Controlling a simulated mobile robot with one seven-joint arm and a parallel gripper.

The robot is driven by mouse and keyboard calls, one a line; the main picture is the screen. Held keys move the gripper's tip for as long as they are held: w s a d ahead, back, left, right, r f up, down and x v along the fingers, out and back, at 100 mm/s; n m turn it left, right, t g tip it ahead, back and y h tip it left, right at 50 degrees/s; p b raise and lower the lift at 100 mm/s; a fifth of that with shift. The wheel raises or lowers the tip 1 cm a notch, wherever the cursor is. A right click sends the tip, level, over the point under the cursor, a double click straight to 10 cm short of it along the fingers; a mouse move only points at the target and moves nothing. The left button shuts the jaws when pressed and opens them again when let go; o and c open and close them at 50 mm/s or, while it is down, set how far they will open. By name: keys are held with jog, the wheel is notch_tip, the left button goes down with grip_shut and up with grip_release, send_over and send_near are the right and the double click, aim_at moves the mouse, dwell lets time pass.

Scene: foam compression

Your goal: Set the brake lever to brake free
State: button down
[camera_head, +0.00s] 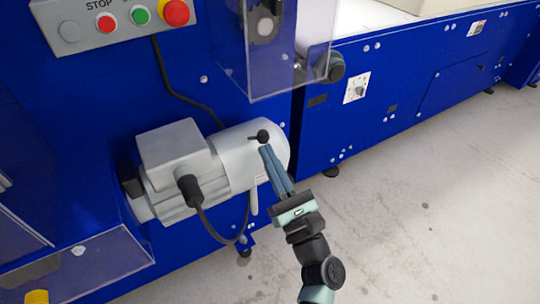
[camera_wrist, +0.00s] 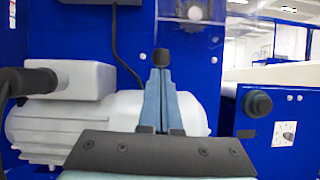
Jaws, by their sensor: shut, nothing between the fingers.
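The brake lever (camera_head: 262,136) is a short black lever with a round knob, on the rounded end of the grey motor (camera_head: 240,158). In the wrist view its black knob (camera_wrist: 161,57) shows just beyond my fingertips. My gripper (camera_head: 266,150) is shut, with its blue fingers together and nothing between them. The fingertips are right at the lever knob in the head view; I cannot tell whether they touch it. In the wrist view my gripper (camera_wrist: 160,72) hides the lower part of the lever.
The motor's terminal box (camera_head: 178,150) and black cable (camera_head: 212,225) lie left of my arm. A clear guard (camera_head: 290,60) hangs above. A button panel (camera_head: 115,22) with an emergency stop is at upper left. A black knob (camera_wrist: 258,104) sits on the right machine. Floor at right is clear.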

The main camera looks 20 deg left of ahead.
aim_at(262, 132)
jog(key=shift+r+h+p, duration=0.3)
jog(key=shift+r+p, duration=0.1)
jog(key=shift+p, duration=0.55)
jog(key=r+p, duration=0.1)
jog(key=p, duration=0.1)
jog(key=g+h+p, duration=0.1)
jog(key=p, duration=0.2)
jog(key=r+p, duration=0.1)
jog(key=p, duration=0.2)
jog(key=shift+w+a+r+g, duration=0.25)
jog(key=shift+a+r+g, duration=0.05)
jog(key=shift+r, duration=0.05)
jog(key=h+p, duration=0.1)
jog(key=p, duration=0.1)
jog(key=r+g+p, duration=0.1)
jog(key=p, duration=0.2)
jog(key=shift+w+a+r+h+p, duration=0.1)
jog(key=shift+w+a+h+p, duration=0.1)
jog(key=shift+a+h+p, duration=0.15)
jog(key=p, duration=0.2)
jog(key=g+h+p, duration=0.1)
jog(key=p, duration=0.1)
jog(key=shift+w+a+r, duration=0.25)
jog(key=shift+r, duration=0.1)
jog(key=shift+w+a+g+h+p, duration=0.25)
jog(key=shift+g+h+p, duration=0.2)
jog(key=shift+p, duration=0.6)
jog(key=shift+w+a+r+p, duration=0.15)
jog(key=shift+a+p, duration=0.15)
jog(key=shift+p, duration=0.25)
